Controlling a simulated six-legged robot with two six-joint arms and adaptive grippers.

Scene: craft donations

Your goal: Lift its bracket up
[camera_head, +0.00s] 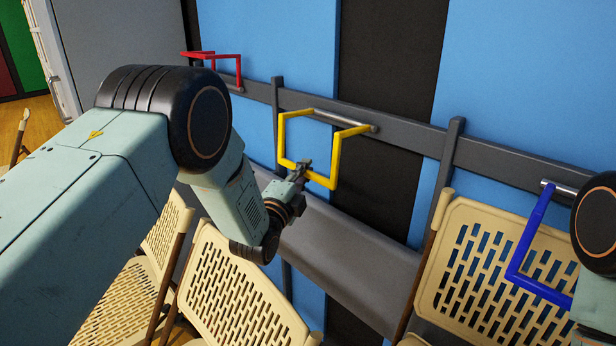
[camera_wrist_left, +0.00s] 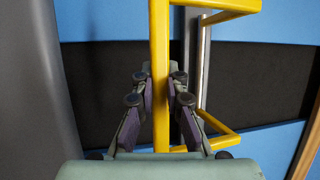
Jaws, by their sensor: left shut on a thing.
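A yellow bracket (camera_head: 337,160), a square-cornered bar frame, hangs from a metal rod on the dark grey wall rail. It juts out from the rail. My left gripper (camera_head: 304,167) is at the lower front bar of the yellow bracket and is shut on it. In the left wrist view the yellow bar (camera_wrist_left: 160,75) runs between the two fingers of the left gripper (camera_wrist_left: 160,95). A blue bracket (camera_head: 528,250) hangs at the right, and a red bracket (camera_head: 228,56) is at the far left. My right gripper is not in view; only part of an arm shows at the right edge.
The dark grey rail (camera_head: 410,133) runs along a blue and black panelled wall. A grey bench or ledge (camera_head: 335,255) lies below it. Beige folding chairs stand at the lower left (camera_head: 235,290) and at the right (camera_head: 480,260).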

